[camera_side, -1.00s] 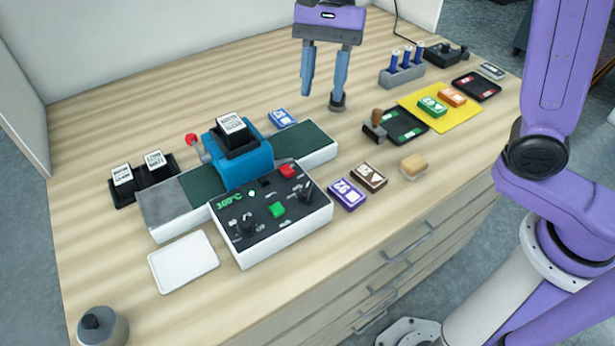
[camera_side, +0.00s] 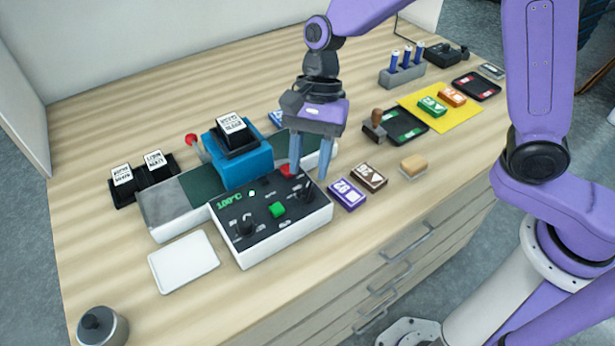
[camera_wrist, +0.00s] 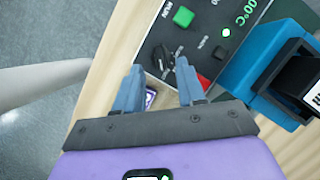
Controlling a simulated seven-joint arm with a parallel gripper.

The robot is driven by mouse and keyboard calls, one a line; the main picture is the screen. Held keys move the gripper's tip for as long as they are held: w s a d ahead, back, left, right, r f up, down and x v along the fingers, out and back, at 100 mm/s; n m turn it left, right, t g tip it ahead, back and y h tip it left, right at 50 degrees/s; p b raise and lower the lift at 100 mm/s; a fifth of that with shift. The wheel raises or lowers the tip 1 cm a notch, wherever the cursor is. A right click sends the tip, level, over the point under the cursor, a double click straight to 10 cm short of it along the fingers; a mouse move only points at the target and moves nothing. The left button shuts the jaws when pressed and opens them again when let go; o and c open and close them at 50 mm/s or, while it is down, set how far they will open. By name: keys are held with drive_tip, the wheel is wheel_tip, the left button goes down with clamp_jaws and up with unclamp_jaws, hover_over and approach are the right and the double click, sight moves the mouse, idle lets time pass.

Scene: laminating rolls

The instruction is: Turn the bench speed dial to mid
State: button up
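The control panel (camera_side: 262,240) has a black dial at its left (camera_side: 245,225) and another at its right (camera_side: 307,192). I cannot read which label belongs to which dial. My gripper (camera_side: 308,172) points down over the right end of the panel, its fingers apart and empty. In the wrist view my gripper (camera_wrist: 160,68) has the right dial (camera_wrist: 161,58) just beyond and between its fingertips. I cannot tell if a finger touches it. The dial's pointer setting is not clear.
The blue press (camera_side: 240,165) stands behind. A purple box (camera_side: 347,195) and a brown box (camera_side: 370,177) lie to the right. A white tray (camera_side: 184,262) lies left.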

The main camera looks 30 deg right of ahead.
sight(305, 187)
drive_tip(key=shift+x, duration=1.9)
drive_tip(key=shift+c, duration=0.3)
clamp_jaws()
drive_tip(key=n+h, duration=0.1)
drive_tip(key=n, duration=0.1)
drive_tip(key=n+g, duration=0.1)
drive_tip(key=n, duration=0.2)
drive_tip(key=shift+w+a+h, duration=0.1)
drive_tip(key=shift+w+h, duration=0.05)
drive_tip(key=shift+h, duration=0.25)
drive_tip(key=shift+a+n+h, duration=0.15)
drive_tip(key=shift+n+h, duration=0.75)
drive_tip(key=shift+n, duration=1.5)
drive_tip(key=shift+w, duration=0.1)
